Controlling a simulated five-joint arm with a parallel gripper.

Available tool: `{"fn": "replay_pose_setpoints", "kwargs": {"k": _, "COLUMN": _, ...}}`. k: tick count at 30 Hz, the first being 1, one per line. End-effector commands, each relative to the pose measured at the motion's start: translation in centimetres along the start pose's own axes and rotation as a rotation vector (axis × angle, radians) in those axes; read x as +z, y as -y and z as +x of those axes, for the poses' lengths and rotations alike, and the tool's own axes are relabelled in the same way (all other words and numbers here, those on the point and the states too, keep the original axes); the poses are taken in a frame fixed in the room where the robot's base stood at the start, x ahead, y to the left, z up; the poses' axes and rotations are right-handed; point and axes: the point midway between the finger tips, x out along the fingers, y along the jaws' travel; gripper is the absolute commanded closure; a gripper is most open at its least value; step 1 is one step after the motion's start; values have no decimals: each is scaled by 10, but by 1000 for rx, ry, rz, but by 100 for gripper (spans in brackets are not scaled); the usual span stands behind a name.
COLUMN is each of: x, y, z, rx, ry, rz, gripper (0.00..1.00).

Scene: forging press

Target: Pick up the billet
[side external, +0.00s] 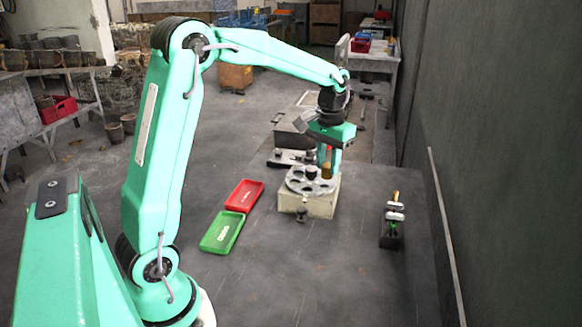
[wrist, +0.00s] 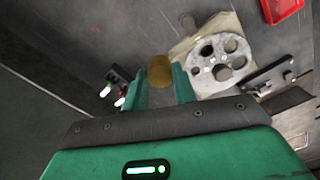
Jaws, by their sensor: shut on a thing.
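The billet is a short brass-coloured cylinder (wrist: 160,71), seen in the wrist view between the two green fingers of my gripper (wrist: 161,82). My gripper is shut on it. In the side view the billet (side external: 327,168) shows as a small brown-gold piece at the fingertips of my gripper (side external: 329,160), over the right part of the grey round plate with holes (side external: 300,185). I cannot tell whether the billet's lower end touches the plate. The plate sits on a pale block (side external: 322,208) and also shows in the wrist view (wrist: 236,64).
A red tray (side external: 244,195) and a green tray (side external: 221,232) lie left of the block. A small black stand with light-coloured pieces (side external: 391,232) is on the right. A grey metal box (side external: 297,140) is behind the plate. The right wall is close; the front floor is clear.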

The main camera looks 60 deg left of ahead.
Motion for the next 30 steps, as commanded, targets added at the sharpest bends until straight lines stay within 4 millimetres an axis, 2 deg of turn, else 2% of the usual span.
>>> {"fn": "replay_pose_setpoints", "kwargs": {"k": 6, "x": 4, "y": -10, "z": -7, "rx": 0, "ry": 0, "rz": 1, "gripper": 100}}
{"fn": "replay_pose_setpoints", "kwargs": {"k": 22, "x": 5, "y": -11, "z": -7, "rx": 0, "ry": 0, "rz": 0, "gripper": 100}}
{"fn": "replay_pose_setpoints", "kwargs": {"k": 30, "x": 7, "y": 1, "z": -2, "rx": 0, "ry": 0, "rz": -68, "gripper": 100}}
